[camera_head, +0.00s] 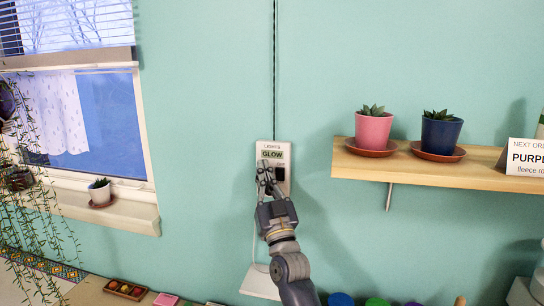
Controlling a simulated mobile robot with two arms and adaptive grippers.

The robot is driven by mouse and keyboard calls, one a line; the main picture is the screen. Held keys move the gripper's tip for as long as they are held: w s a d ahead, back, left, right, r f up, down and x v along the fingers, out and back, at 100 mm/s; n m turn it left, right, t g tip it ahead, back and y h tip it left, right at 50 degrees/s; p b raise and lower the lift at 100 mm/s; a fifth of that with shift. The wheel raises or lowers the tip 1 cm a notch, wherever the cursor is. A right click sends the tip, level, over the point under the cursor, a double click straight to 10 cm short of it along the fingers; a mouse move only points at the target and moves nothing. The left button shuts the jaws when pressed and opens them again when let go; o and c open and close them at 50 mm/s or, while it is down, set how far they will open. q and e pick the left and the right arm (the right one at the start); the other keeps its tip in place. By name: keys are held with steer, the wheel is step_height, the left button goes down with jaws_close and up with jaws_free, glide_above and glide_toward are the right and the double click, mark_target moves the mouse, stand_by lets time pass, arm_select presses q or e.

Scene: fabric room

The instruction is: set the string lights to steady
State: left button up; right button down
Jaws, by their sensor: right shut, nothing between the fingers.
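The string light control is a pale plate (273,147) on the green wall, at the middle of the view. Its label reads "LIGHTS" with "GLOW" below it. A black switch (280,174) shows on its right half. A dark cord runs straight up the wall from the plate. My right gripper (264,170) is shut and empty, with its fingertips at the lower left part of the plate. It hides that part, and I cannot tell whether the tips touch it. My left gripper is not in view.
A wooden shelf (325,170) at the right holds a pink pot (373,131), a navy pot (440,135) and a sign (526,158). A window with a small potted plant (100,192) on its sill is at the left. The wall around the plate is clear.

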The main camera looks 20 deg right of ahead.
steer(key=shift+w+d, duration=0.1)
stand_by(0.4)
steer(key=shift+s+a+p, duration=0.3)
steer(key=shift+s+a, duration=0.05)
steer(key=shift+s, duration=0.2)
steer(key=s+a+p, duration=0.2)
steer(key=s+a, duration=0.1)
steer(key=s, duration=0.2)
steer(key=shift+a+p, duration=0.2)
steer(key=shift+p, duration=0.2)
stand_by(0.8)
